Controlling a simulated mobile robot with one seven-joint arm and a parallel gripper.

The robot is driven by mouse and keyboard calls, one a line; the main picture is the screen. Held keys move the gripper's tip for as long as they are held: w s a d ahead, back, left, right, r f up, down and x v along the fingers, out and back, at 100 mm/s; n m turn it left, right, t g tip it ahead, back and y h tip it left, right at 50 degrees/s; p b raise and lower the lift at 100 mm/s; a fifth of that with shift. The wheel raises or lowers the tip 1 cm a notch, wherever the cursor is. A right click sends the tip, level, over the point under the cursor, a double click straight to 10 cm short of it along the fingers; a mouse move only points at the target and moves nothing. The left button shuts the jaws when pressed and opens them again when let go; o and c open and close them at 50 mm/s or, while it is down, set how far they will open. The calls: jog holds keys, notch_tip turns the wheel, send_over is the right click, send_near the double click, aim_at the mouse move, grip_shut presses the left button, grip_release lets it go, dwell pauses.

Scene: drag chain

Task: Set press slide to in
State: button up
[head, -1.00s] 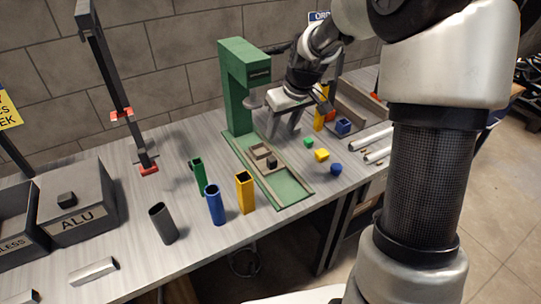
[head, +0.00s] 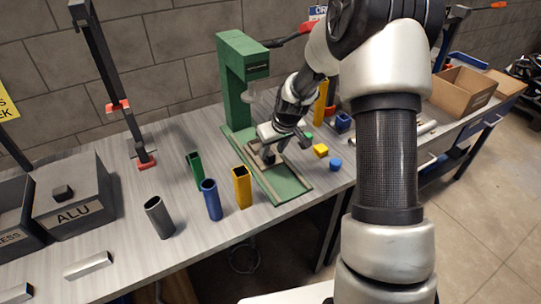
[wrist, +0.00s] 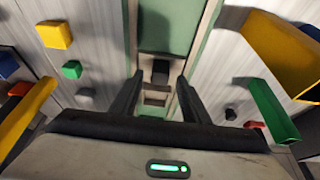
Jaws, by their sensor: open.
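The green press (head: 240,85) stands on the table, its flat green base (head: 290,186) extending toward the front right. The press slide, a tan frame with a dark knob, lies on that base. In the head view my gripper (head: 268,154) is low over the slide and hides most of it. In the wrist view the dark knob (wrist: 160,71) shows between the tips of my open gripper (wrist: 160,84), with a gap to both fingers. The slide's tan frame (wrist: 156,98) shows between the fingers. Contact with the slide cannot be told.
Green (head: 196,171), blue (head: 211,200), yellow (head: 242,187) and grey (head: 159,217) tubes stand left of the base. Small yellow (head: 320,150) and blue (head: 335,165) blocks lie to its right. The ALU box (head: 75,200) is farther left.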

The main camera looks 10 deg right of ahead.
aim_at(271, 154)
jog(key=shift+x, duration=1.55)
jog(key=shift+c, duration=0.2)
grip_shut()
